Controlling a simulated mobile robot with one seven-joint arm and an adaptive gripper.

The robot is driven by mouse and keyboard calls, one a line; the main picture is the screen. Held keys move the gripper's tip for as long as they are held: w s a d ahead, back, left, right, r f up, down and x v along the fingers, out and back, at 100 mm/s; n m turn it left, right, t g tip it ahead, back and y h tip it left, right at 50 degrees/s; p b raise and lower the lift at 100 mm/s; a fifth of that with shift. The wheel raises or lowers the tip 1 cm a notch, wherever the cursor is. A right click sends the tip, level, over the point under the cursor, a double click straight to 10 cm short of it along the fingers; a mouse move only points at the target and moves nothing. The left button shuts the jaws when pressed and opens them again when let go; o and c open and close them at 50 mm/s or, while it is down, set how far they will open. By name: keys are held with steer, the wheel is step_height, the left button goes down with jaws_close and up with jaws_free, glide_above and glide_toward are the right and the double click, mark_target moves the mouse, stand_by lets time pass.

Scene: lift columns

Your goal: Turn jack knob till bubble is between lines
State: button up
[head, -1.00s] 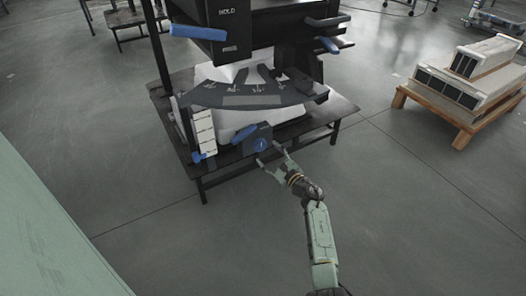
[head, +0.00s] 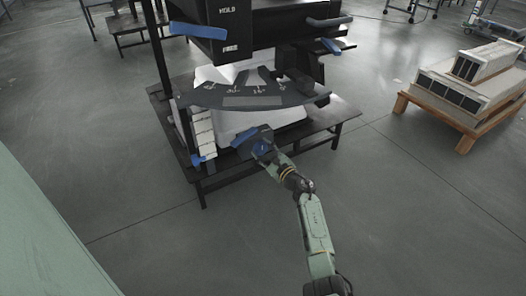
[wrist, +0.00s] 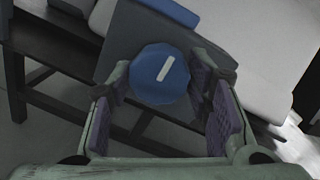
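The blue jack knob (wrist: 162,76) has a white line on its face, which slants in the wrist view. It sits on the dark jack box (wrist: 135,30) at the table's front edge; in the head view the knob (head: 259,148) is partly covered by my gripper (head: 268,156). In the wrist view my gripper (wrist: 166,98) is open, with one padded finger to the left of the knob and one to the right. Gaps show between pads and knob, though I cannot tell how far the fingertips reach along it. I cannot make out a bubble or its lines.
A black table (head: 225,172) carries the machine, with a curved dark plate (head: 205,97) above the knob and a blue lever (head: 245,134) beside it. Another blue handle (head: 199,31) juts out higher up. A wooden pallet (head: 440,105) with white units stands at right. The front floor is clear.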

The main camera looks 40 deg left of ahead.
steer(key=c, duration=0.6)
steer(key=shift+m, duration=0.4)
steer(key=m+b, duration=0.1)
steer(key=m, duration=0.1)
steer(key=shift+f+m, duration=0.1)
steer(key=shift+m, duration=0.3)
steer(key=m+b, duration=0.1)
steer(key=m, duration=0.3)
steer(key=shift+m, duration=0.4)
steer(key=m+t, duration=0.1)
steer(key=m, duration=0.4)
steer(key=shift+m+p, duration=0.3)
steer(key=shift+m, duration=0.1)
steer(key=m+p, duration=0.1)
steer(key=m, duration=0.4)
steer(key=shift+t, duration=0.4)
steer(key=shift+m, duration=0.3)
